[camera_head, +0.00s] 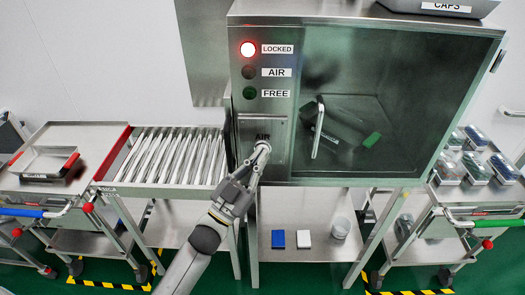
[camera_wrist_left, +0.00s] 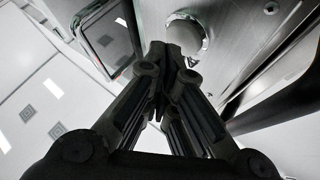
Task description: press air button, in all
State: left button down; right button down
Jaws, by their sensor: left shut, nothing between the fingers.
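The washer (camera_head: 300,20) is a steel cabinet with a large glass door. Its air button (camera_head: 263,146) is a pale round knob on a small panel below the word AIR. My left gripper (camera_head: 262,150) is shut and empty, with its fingertips at the button. In the left wrist view the round white button (camera_wrist_left: 186,34) shows just beyond the shut fingertips (camera_wrist_left: 172,50). I cannot tell whether they touch. The LOCKED lamp (camera_head: 248,49) glows red. The AIR lamp (camera_head: 249,72) and the FREE lamp (camera_head: 250,93) look dark. My right gripper is not in view.
A door handle (camera_head: 318,128) stands out right of the button. A roller conveyor (camera_head: 170,158) lies left of the washer. Carts stand at both sides, the left one (camera_head: 105,135) holding a tray.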

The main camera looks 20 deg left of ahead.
pick_arm(q)
jog(key=shift+w+a, duration=0.15)
jog(key=shift+w, duration=0.25)
dwell(0.4)
jog(key=shift+s, duration=0.1)
jog(key=shift+s+d, duration=0.25)
jog(key=shift+s, duration=0.45)
jog(key=shift+s, duration=0.1)
jog(key=shift+s+d+p, duration=0.25)
jog(key=shift+s+p, duration=0.05)
jog(key=shift+s, duration=0.5)
jog(key=shift+s+d+p, duration=0.2)
jog(key=shift+s+p, duration=0.1)
jog(key=shift+s, duration=0.45)
jog(key=shift+s+d+p, duration=0.25)
jog(key=shift+s+p, duration=0.05)
jog(key=shift+s, duration=0.5)
